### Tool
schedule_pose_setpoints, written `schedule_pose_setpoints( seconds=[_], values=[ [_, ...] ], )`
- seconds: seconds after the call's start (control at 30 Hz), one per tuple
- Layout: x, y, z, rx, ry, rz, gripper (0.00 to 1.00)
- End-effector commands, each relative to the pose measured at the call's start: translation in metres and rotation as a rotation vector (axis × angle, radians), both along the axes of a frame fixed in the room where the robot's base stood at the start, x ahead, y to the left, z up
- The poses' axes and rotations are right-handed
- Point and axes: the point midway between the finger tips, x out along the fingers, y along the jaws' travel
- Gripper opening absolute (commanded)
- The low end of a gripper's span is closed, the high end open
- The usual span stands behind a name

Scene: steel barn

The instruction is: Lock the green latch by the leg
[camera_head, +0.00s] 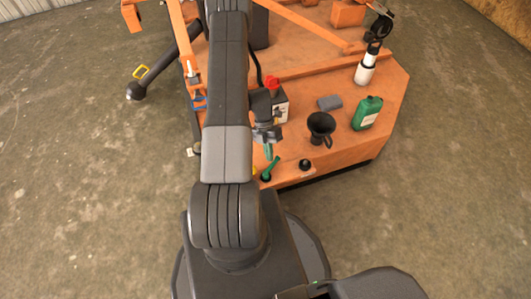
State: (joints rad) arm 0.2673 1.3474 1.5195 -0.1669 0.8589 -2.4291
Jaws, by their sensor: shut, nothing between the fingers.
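A green lever-like handle (270,168), which looks like the green latch, stands tilted at the near edge of the orange machine deck, its base dark. My gripper (268,151) hangs just above and beside the upper end of this handle, pointing down. Its fingers are together with nothing between them. From this angle I cannot tell whether the fingertips touch the handle. A small yellow part (255,170) shows left of the handle, partly hidden by my arm. No leg is clearly visible beside the handle; my arm covers that area.
On the orange deck (340,147) are a black funnel (320,127), a green bottle (367,113), a grey block (329,103), a black knob (305,165) and a box with a red knob (272,84). Concrete floor right is clear.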

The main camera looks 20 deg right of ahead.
Motion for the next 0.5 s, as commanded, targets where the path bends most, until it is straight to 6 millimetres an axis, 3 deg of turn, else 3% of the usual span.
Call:
schedule_pose_setpoints(
  seconds=[0.5],
  values=[
    [-0.021, -0.026, -0.001, -0.001, -0.001, -0.457, 0.0]
  ],
)
